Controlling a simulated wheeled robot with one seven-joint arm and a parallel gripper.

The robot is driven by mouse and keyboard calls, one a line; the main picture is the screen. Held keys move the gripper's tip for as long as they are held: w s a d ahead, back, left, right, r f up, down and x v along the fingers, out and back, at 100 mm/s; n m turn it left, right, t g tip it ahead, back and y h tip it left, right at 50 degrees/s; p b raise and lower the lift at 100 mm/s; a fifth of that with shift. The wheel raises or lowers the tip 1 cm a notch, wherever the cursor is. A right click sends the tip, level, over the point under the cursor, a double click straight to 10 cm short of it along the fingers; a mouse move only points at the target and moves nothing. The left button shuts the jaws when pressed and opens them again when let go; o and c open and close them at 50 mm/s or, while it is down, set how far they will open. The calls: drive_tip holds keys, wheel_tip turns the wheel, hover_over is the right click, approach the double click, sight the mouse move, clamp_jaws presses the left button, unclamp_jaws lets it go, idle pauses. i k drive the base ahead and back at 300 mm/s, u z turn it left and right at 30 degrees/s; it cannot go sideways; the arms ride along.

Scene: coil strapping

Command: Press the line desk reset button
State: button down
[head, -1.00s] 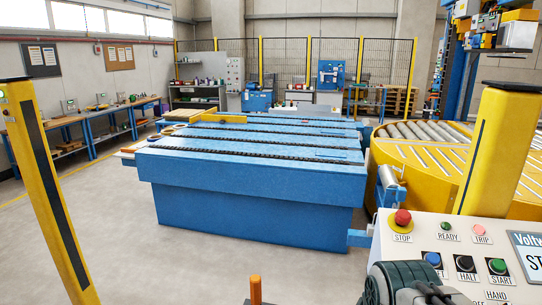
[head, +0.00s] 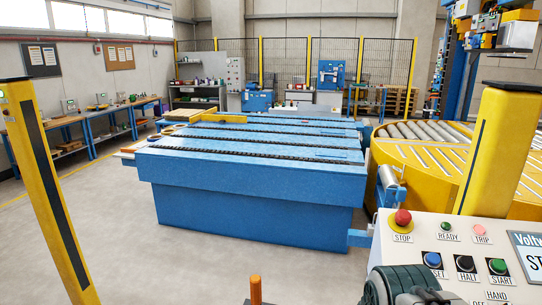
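The line desk (head: 455,232) is a pale panel at the lower right. Its blue button (head: 432,260) has a label partly covered by a dark ribbed part of my arm; the letters "SET" show. A black HALT button (head: 465,263) and a green START button (head: 498,266) stand to its right. A red STOP mushroom button (head: 403,217) on a yellow base is at the upper left. My gripper (head: 408,287) seems to be at the dark ribbed end just below the blue button. Its fingertips cannot be made out, nor whether it touches the button.
A green READY lamp (head: 446,227) and a pink TRIP lamp (head: 480,229) sit above the buttons. A yellow post (head: 497,150) rises behind the desk. A blue chain conveyor (head: 255,200) and a yellow roller turntable (head: 420,165) stand beyond. The floor at left is open.

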sight(432, 259)
drive_tip(key=k, duration=1.35)
drive_tip(key=z, duration=0.05)
drive_tip(key=i, duration=0.45)
drive_tip(key=z, duration=0.9)
drive_tip(key=i, duration=0.75)
drive_tip(key=z, duration=0.55)
